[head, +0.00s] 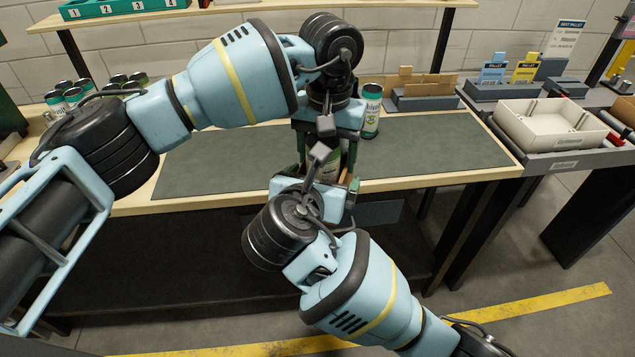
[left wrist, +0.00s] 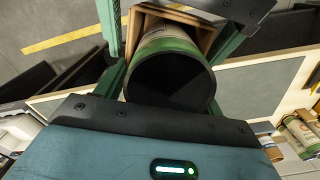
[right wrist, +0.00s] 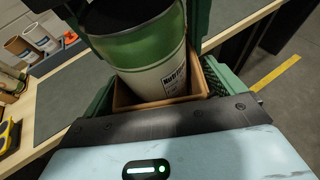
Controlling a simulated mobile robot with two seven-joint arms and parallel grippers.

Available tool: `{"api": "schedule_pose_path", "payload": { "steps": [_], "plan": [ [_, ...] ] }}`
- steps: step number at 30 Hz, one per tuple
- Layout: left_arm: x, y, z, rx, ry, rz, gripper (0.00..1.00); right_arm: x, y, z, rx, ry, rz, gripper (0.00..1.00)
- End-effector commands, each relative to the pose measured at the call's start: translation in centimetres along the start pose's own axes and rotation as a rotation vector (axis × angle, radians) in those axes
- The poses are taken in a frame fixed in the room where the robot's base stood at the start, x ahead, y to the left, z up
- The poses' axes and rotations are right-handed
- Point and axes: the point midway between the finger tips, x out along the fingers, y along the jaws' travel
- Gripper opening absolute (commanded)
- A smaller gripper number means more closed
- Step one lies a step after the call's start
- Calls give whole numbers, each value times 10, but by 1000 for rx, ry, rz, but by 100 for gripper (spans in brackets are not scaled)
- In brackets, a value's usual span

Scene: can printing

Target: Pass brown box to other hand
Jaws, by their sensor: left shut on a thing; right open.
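The brown box (right wrist: 207,82) is an open-topped box with a green-and-white can (right wrist: 150,50) standing in it. Both are between my two grippers above the worktable's front edge. My left gripper (left wrist: 172,40) comes from above, shut on the box, its green fingers on either side of box and can. The exact contact is partly hidden. My right gripper (right wrist: 170,95) is open below, its fingers on either side of the box. In the head view, my wrists hide most of the box (head: 346,178) and can (head: 325,163).
The worktable (head: 430,145) has a dark mat with clear room left and right. Another green-and-white can (head: 371,110) stands behind my left gripper. Several cans (head: 75,95) stand at the back left. A beige tray (head: 550,125) is on the right-hand table.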

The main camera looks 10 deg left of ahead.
Motion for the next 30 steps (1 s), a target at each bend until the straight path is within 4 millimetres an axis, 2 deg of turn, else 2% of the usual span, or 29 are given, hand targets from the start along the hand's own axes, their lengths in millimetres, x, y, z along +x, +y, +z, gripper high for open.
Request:
{"api": "schedule_pose_path", "payload": {
  "steps": [9, 20, 21, 27, 30],
  "plan": [
    [0, 0, 0, 0, 1, 0, 34, 2, 0, 0, 0, 0, 0, 95],
    [0, 0, 0, 0, 1, 0, 34, 2, 0, 0, 0, 0, 0, 49],
    [0, 0, 0, 0, 1, 0, 69, 2, 0, 0, 0, 0, 0, 46],
    [0, 0, 0, 0, 0, 0, 94, 2, 0, 0, 0, 0, 0, 46],
    [0, 0, 0, 0, 0, 0, 94, 2, 0, 0, 0, 0, 0, 46]
  ]
}}
